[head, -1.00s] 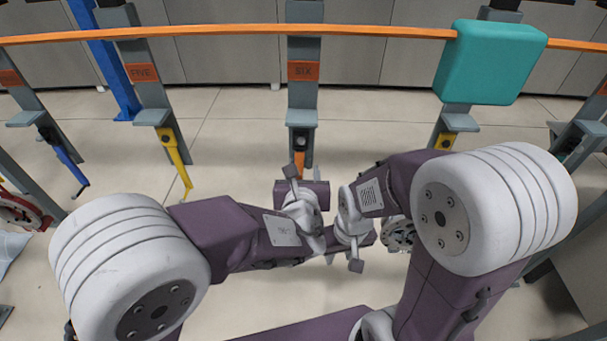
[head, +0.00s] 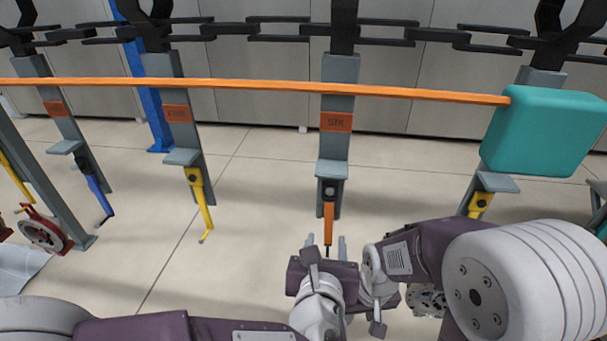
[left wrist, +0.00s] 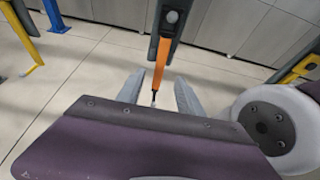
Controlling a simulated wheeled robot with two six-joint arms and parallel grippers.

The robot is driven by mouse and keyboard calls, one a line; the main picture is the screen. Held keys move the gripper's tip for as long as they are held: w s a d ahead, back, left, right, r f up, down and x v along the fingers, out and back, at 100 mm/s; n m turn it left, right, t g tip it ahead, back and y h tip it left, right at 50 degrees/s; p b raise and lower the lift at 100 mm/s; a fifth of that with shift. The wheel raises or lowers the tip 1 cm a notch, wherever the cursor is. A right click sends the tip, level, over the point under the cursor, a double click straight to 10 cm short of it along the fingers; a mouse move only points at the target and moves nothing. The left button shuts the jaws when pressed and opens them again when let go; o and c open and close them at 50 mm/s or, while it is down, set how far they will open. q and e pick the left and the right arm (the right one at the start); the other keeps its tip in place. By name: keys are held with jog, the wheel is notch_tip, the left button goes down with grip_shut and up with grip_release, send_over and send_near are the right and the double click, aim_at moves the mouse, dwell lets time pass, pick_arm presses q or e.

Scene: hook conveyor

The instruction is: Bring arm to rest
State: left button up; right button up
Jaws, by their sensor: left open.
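My left gripper (head: 325,243) is in the lower middle of the head view, below the SIX station. Its two grey fingers are apart. An orange tool (head: 328,218) hangs from that station with its dark tip just above or between the fingers. In the left wrist view the tool (left wrist: 164,58) hangs down to the gap between the open fingers (left wrist: 158,92); contact cannot be told. My right arm comes in from the right with its wrist close beside the left one. Its fingers are hidden or unclear.
An orange rail (head: 260,87) crosses the view, with a teal block (head: 545,132) at its right. Yellow (head: 199,200) and blue (head: 97,193) tools hang at other stations. A dark chain (head: 280,29) runs above. A red-framed wheel (head: 43,232) stands left. Floor between is clear.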

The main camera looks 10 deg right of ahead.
pick_arm(q)
jog(key=w+a+f+n+g+y+b, duration=0.1)
jog(key=w+a+f+n+y, duration=0.15)
jog(key=a, duration=0.55)
jog(key=w+a+f+n+g+y, duration=0.1)
jog(key=w+a+n+y, duration=0.25)
jog(key=a, duration=0.45)
jog(key=w+a+f+n+y+b, duration=0.1)
jog(key=w+a+f+n+y, duration=0.15)
jog(key=a, duration=0.55)
jog(key=s+a+f+n+g, duration=1)
jog(key=s+a+f+n, duration=0.25)
jog(key=n, duration=0.35)
jog(key=s+d+f+n+h, duration=0.2)
jog(key=d+n+h, duration=0.3)
jog(key=n, duration=1)
jog(key=d+f, duration=0.1)
jog(key=d, duration=0.2)
jog(key=shift+d+b, duration=0.25)
jog(key=shift+b, duration=0.1)
jog(key=shift+s, duration=0.15)
